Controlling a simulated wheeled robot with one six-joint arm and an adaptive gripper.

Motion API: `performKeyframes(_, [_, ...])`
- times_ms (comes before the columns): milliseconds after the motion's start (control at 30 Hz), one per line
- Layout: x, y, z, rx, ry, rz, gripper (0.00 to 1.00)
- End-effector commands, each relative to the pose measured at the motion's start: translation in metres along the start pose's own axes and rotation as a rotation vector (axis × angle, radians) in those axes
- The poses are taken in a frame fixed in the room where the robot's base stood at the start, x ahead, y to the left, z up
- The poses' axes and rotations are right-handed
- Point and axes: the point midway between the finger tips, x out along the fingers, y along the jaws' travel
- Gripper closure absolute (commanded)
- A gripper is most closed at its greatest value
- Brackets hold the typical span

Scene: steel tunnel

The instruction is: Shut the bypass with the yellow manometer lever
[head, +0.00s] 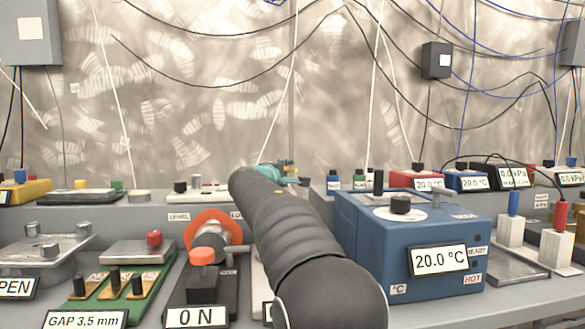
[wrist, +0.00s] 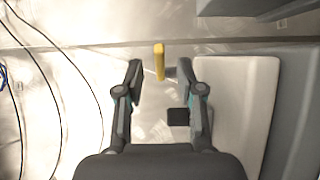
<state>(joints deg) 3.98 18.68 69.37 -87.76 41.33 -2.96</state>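The yellow lever (wrist: 159,62) shows in the wrist view as a short upright bar, at the upper middle. My gripper (wrist: 160,68) is open, with one dark fingertip on each side of the lever. The left fingertip is clearly apart from it. The right one is nearer, by a small grey part beside the lever, and I cannot tell whether it touches. In the head view my gripper (head: 271,171) is small and teal at the far end of my arm, and the lever cannot be made out there. No manometer dial is clearly visible.
A blue heater box (head: 415,240) reading 20.0 °C stands right of my arm. A black unit with an orange ring (head: 208,226) and an ON label stands left. A pale plate (wrist: 235,110) lies right of my gripper. Cables hang at the back wall.

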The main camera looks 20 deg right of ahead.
Motion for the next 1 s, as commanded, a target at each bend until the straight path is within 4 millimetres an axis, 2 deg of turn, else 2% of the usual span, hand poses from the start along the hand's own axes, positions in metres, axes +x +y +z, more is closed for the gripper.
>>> performKeyframes(100, [0.019, 0.001, 0.001, 0.000, -0.003, -0.001, 0.62])
performKeyframes(300, [0.038, 0.001, 0.002, 0.000, -0.002, 0.000, 0.62])
performKeyframes(667, [0.043, 0.000, 0.003, 0.000, -0.004, 0.000, 0.62])
performKeyframes(800, [0.043, 0.000, 0.003, 0.000, -0.004, 0.000, 0.95])
performKeyframes(833, [0.043, 0.000, 0.003, 0.000, -0.004, 0.000, 1.00])
performKeyframes(1000, [0.043, 0.000, 0.003, 0.000, -0.004, 0.000, 1.00])
